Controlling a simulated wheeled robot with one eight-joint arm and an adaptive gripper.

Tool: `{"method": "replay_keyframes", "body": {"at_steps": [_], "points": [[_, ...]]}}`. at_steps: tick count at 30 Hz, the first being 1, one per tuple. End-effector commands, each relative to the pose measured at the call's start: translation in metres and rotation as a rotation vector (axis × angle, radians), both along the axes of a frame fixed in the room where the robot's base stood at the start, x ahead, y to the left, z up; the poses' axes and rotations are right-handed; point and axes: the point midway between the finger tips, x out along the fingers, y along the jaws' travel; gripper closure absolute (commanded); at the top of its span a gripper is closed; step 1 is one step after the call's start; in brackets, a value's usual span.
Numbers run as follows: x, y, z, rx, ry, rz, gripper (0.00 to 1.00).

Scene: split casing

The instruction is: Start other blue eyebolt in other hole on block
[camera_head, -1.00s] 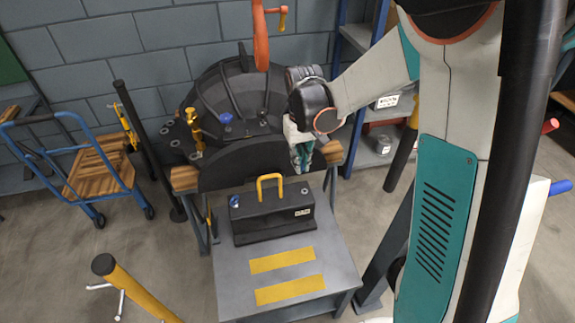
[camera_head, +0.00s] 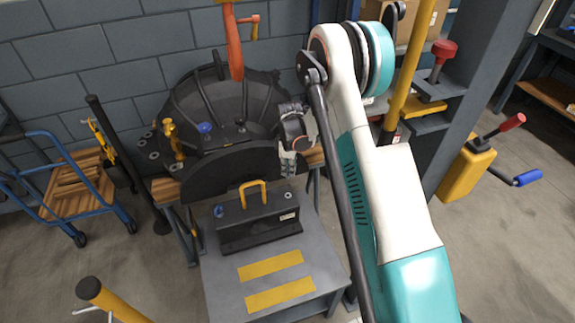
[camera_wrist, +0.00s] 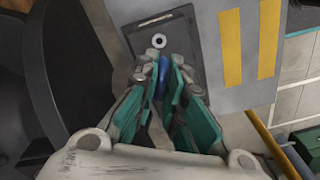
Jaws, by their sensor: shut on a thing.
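The block (camera_head: 262,228) is black with a yellow handle and stands on the grey table. A blue eyebolt (camera_head: 219,211) sits at its left end. In the wrist view the block's dark top (camera_wrist: 178,28) shows a light-ringed round hole (camera_wrist: 158,41) at its far end. My gripper (camera_head: 290,170) is above and behind the block's right part. In the wrist view its teal fingers (camera_wrist: 163,80) are shut on a second blue eyebolt (camera_wrist: 162,75). It appears just short of the hole in that picture; its height above the block is unclear. Its lower part is hidden.
The large black casing (camera_head: 225,110) stands behind the block, with another blue piece (camera_head: 205,127) on it. The grey table (camera_head: 320,250) has two yellow strips in front of the block. An orange hook (camera_head: 233,45) hangs above. A yellow post (camera_head: 100,295) stands at front left.

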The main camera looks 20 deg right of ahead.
Motion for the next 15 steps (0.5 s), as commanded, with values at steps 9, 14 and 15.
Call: {"method": "replay_keyframes", "body": {"at_steps": [9,14,15], "points": [[0.001,-0.001,-0.027,0.0,0.0,0.013,1.0],[0.001,-0.001,-0.047,0.0,0.0,0.012,1.0],[0.001,-0.001,-0.052,0.0,0.0,0.012,1.0]]}}
